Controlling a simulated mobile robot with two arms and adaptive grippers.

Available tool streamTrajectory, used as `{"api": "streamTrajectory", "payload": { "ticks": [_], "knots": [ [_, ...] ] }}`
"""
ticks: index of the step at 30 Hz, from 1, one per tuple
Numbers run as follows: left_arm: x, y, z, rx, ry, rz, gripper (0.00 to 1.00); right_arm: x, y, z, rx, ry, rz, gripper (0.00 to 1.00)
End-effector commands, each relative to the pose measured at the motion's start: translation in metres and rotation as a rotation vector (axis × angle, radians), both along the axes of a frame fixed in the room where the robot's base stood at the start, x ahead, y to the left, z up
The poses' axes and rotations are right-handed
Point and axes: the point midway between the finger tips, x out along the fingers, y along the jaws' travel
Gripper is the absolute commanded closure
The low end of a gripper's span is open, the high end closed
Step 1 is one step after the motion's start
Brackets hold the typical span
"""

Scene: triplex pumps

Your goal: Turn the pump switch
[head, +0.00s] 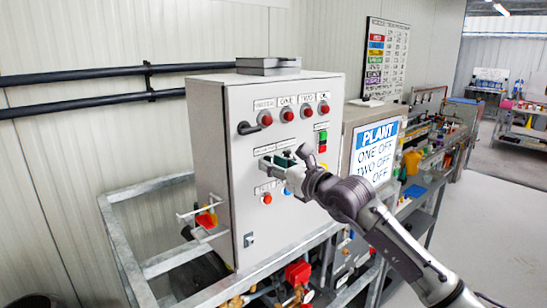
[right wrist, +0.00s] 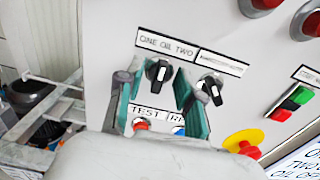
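The grey control cabinet (head: 225,110) carries two black rotary switches in the right wrist view. The right switch (right wrist: 210,88) sits under a second label. My right gripper (right wrist: 154,92) is open, its green-padded fingers on either side of the left switch, the right finger between the two switches. I cannot tell whether they touch it. In the head view my right gripper (head: 277,162) is at the cabinet front and hides the switches. My left gripper is out of view.
Red lamps (head: 287,115) line the panel's top. Green and red buttons (right wrist: 290,104) and a yellow-backed red stop button (right wrist: 243,142) lie right of the switches. Metal railings (head: 165,262) surround the cabinet's base. A plant sign (head: 375,150) stands to the right.

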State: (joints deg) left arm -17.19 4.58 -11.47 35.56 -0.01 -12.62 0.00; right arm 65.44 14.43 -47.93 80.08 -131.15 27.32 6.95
Motion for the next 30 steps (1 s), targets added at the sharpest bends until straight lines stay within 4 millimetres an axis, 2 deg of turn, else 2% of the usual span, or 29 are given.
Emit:
{"api": "streamTrajectory", "payload": {
  "ticks": [10,17,25,30],
  "knots": [
    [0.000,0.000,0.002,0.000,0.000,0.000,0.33,0.003,0.003,-0.001,0.001,0.000,0.000,0.64],
    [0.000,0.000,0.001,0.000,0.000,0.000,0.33,0.003,0.003,0.000,0.001,0.000,0.000,1.00],
    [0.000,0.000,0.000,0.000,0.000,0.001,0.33,0.003,0.003,-0.001,-0.002,-0.004,0.000,1.00],
    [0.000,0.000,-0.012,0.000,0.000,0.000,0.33,0.002,0.003,-0.004,-0.029,-0.030,0.000,1.00]
  ]
}}
